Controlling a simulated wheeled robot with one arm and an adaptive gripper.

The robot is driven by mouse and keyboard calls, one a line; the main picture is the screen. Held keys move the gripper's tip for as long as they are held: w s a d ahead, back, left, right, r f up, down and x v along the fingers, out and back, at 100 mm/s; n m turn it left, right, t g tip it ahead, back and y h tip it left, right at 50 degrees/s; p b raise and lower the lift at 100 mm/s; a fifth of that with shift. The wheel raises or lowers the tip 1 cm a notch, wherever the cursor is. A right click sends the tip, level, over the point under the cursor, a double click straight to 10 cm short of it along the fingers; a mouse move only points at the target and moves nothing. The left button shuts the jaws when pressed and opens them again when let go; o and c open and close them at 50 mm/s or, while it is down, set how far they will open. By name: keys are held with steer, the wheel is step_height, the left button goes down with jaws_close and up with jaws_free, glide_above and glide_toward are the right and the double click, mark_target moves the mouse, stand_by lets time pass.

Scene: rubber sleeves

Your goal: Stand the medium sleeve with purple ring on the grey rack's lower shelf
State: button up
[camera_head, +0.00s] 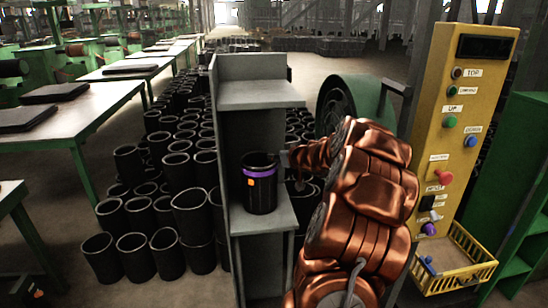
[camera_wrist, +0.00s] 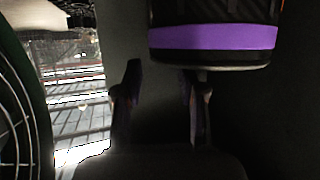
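The sleeve with the purple ring (camera_head: 262,191) is a black cylinder with a purple band and a small orange patch. It stands upright on the lower shelf (camera_head: 276,219) of the grey rack (camera_head: 238,71), below the upper shelf. My gripper (camera_head: 290,163) is just right of the sleeve, partly hidden by my copper-coloured arm. In the wrist view my gripper (camera_wrist: 162,72) has its two dark fingers apart with nothing between them. The sleeve's purple band (camera_wrist: 213,39) shows there at the top right, beyond the fingertips. The sleeve appears free of the fingers.
Many black sleeves (camera_head: 135,250) stand on the floor left of and behind the rack. A large green wheel (camera_head: 372,98) is behind my arm. A yellow control panel (camera_head: 466,135) with a yellow basket (camera_head: 455,270) stands at right. Green-legged tables (camera_head: 75,125) are at left.

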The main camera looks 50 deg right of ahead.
steer(key=v, duration=0.7)
steer(key=shift+s, duration=0.35)
steer(key=shift+a+r, duration=0.1)
steer(key=shift+a, duration=0.05)
steer(key=s+a+m+g+h, duration=0.15)
steer(key=a+g, duration=0.45)
steer(key=a, duration=1)
steer(key=s+a+f+n+g+y, duration=0.1)
steer(key=s+a+f+g, duration=0.1)
steer(key=s+a, duration=0.7)
steer(key=s+a+f+n+g+y, duration=0.2)
steer(key=s+a+f+g, duration=0.1)
steer(key=s+a, duration=0.7)
steer(key=s+a+f+n+g+y, duration=0.1)
steer(key=s+a+f+g+y, duration=0.1)
steer(key=s+a, duration=0.7)
steer(key=shift+s+a+f+g, duration=0.4)
steer(key=shift+a+f+g, duration=0.35)
steer(key=shift+a, duration=0.25)
steer(key=shift+d, duration=0.15)
